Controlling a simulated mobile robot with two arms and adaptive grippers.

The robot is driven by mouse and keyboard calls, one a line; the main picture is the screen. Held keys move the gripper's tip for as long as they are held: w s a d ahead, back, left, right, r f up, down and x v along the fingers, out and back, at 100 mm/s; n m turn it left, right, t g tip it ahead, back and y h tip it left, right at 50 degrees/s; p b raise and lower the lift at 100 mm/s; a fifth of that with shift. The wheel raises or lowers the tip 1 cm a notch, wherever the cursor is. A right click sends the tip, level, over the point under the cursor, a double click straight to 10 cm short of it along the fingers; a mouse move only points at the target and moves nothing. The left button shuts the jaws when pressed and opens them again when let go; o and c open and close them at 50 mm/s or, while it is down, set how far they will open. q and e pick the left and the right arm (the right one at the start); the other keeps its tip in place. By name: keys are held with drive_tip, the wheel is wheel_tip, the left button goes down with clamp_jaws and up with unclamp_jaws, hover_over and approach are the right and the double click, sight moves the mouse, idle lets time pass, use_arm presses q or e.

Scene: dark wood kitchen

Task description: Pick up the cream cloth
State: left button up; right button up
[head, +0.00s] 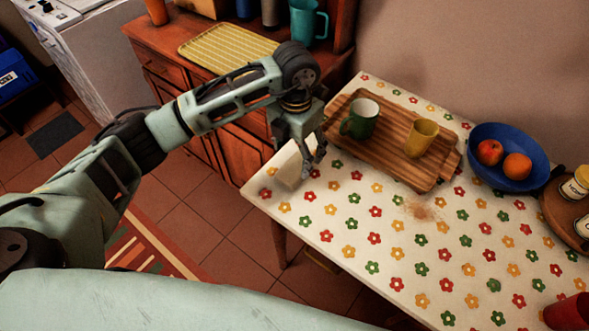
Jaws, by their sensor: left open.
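The cream cloth (289,171) lies at the left corner of the flower-patterned table, partly hidden by my left gripper. It is plain and pale against the printed tablecloth. My left gripper (308,168) is open, pointing down right beside the cloth at its right edge. I cannot tell whether the fingers touch it. My right gripper is not in the view.
On the table (340,225), a wooden tray (392,150) holds a green mug (360,120) and a yellow mug (421,138). A blue bowl (509,158) of fruit stands to the right. Brown crumbs (421,209) lie mid-table. The front area is clear; a red cup (570,313) stands bottom right.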

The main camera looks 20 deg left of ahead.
sight(296, 166)
use_arm(q)
wheel_tip(296, 166, down, 5)
drive_tip(key=shift+d+r+p, duration=0.1)
drive_tip(key=shift+r+p, duration=0.05)
drive_tip(key=shift+p, duration=0.4)
drive_tip(key=shift+w+f, duration=0.1)
drive_tip(key=shift+f, duration=0.45)
drive_tip(key=c, duration=1)
drive_tip(key=shift+c, duration=0.2)
drive_tip(key=shift+r, duration=0.1)
drive_tip(key=shift+r, duration=0.6)
wheel_tip(296, 166, up, 3)
drive_tip(key=shift+w+f+b, duration=0.1)
drive_tip(key=shift+b, duration=0.35)
drive_tip(key=s+d+r+b, duration=0.1)
drive_tip(key=d+r+b, duration=0.1)
drive_tip(key=d+r, duration=0.5)
drive_tip(key=d, duration=0.4)
drive_tip(key=shift+s+d, duration=0.25)
drive_tip(key=shift+d, duration=0.1)
